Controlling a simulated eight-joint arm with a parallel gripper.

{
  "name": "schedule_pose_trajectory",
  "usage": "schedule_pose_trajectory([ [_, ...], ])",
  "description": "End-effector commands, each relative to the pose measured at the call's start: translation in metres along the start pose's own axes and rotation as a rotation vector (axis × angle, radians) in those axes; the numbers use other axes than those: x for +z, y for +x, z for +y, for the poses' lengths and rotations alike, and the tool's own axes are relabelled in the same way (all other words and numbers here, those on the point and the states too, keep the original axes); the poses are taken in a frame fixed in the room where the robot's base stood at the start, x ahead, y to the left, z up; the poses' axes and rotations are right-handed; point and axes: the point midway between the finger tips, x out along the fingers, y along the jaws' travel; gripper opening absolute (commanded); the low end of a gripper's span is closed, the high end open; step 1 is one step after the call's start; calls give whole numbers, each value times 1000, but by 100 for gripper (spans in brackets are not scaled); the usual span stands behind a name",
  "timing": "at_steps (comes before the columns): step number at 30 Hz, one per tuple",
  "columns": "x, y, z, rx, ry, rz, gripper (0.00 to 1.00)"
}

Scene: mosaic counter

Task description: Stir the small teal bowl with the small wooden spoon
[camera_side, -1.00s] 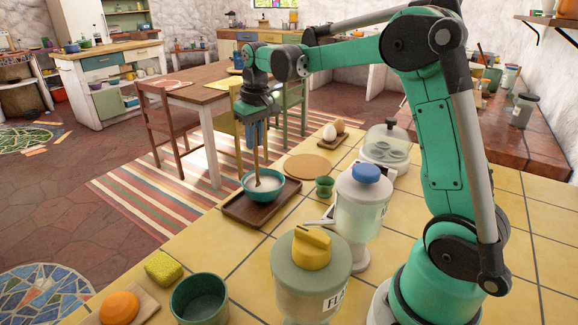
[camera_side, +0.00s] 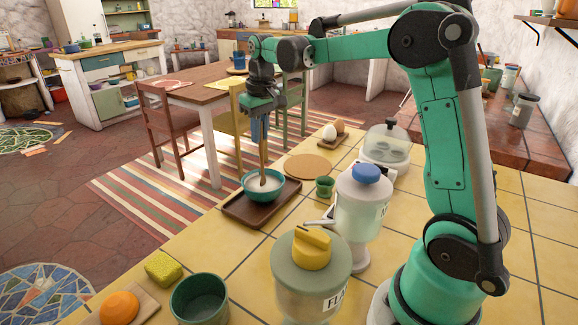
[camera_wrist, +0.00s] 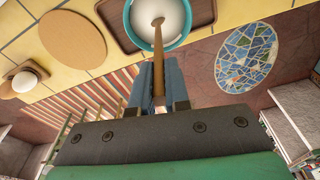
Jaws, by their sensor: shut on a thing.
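The small teal bowl (camera_side: 272,192) stands on a dark wooden tray (camera_side: 237,212) and holds something white. The small wooden spoon (camera_side: 263,158) stands nearly upright, with its lower end in the white contents. My gripper (camera_side: 259,140) is above the bowl, its blue fingers shut on the upper part of the spoon. In the wrist view the spoon (camera_wrist: 158,52) runs from between the fingers (camera_wrist: 158,88) into the bowl (camera_wrist: 187,30). The spoon's tip is hidden in the contents.
A green cup (camera_side: 325,187), a jar with a blue knob (camera_side: 362,208) and a jar with a yellow knob (camera_side: 310,278) stand right of the tray. A round board (camera_side: 308,167) lies behind. A larger green bowl (camera_side: 199,299) and a sponge (camera_side: 164,267) are in front.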

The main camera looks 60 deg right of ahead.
Motion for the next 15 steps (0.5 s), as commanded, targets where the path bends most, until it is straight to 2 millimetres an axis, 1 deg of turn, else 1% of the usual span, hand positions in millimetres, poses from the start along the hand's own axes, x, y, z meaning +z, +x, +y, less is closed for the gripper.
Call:
schedule_pose_trajectory([
  [9, -4, -32, 0, 0, 0, 0, 0],
  [15, -4, -41, 0, 0, 0, 0, 0],
])
